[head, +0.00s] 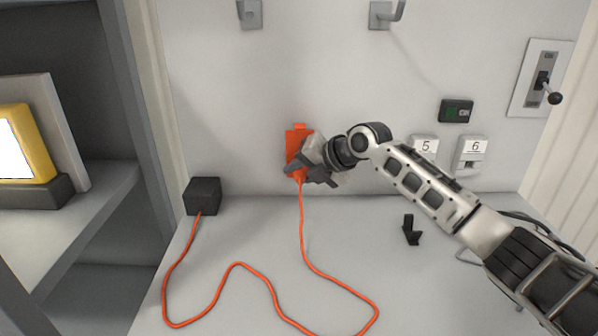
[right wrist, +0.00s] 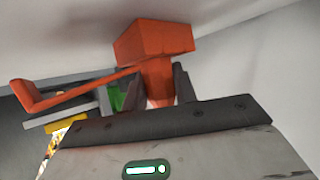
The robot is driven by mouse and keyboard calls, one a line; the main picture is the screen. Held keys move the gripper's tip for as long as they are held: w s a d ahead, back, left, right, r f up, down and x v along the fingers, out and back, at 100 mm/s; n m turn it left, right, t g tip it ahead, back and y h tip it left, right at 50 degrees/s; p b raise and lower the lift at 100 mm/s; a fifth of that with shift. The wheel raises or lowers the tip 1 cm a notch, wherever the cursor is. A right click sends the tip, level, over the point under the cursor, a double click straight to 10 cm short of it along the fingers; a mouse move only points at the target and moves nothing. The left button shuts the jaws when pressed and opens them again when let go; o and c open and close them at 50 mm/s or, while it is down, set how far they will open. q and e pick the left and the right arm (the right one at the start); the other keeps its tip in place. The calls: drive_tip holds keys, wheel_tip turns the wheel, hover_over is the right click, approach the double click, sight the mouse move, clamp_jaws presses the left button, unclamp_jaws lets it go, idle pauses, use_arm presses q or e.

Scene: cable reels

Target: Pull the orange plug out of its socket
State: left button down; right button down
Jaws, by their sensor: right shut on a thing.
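The orange plug (head: 296,140) is at the back wall in the head view, upright, with its lower part hidden by my right gripper. My right gripper (head: 303,176) is shut on it from the right. In the right wrist view the plug's orange block (right wrist: 150,40) stands out above the jaws, and its narrower part is between the two dark fingers (right wrist: 158,88). The socket cannot be made out, so I cannot tell how far in the plug sits. An orange cable (head: 302,235) runs down from the plug. My left gripper is not in view.
The cable winds over the grey worktop (head: 335,240) to a black box (head: 203,195). A black bracket-like piece (head: 410,230) lies at the right. Switches marked 5 (head: 425,146) and 6 (head: 473,147), a lever panel (head: 540,80) and two hooks (head: 250,14) are on the wall.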

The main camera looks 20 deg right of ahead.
drive_tip(key=shift+s, duration=0.15)
drive_tip(key=shift+s+a, duration=0.1)
drive_tip(key=shift+s, duration=0.25)
drive_tip(key=shift+s+a+p, duration=0.25)
drive_tip(key=shift+s+p, duration=0.35)
drive_tip(key=shift+s, duration=0.25)
drive_tip(key=shift+s+a+p, duration=0.25)
drive_tip(key=shift+s+p, duration=0.35)
drive_tip(key=shift+s, duration=0.25)
drive_tip(key=shift+s+a+p, duration=0.1)
drive_tip(key=shift+s+p, duration=0.1)
drive_tip(key=shift+p, duration=0.1)
idle(0.5)
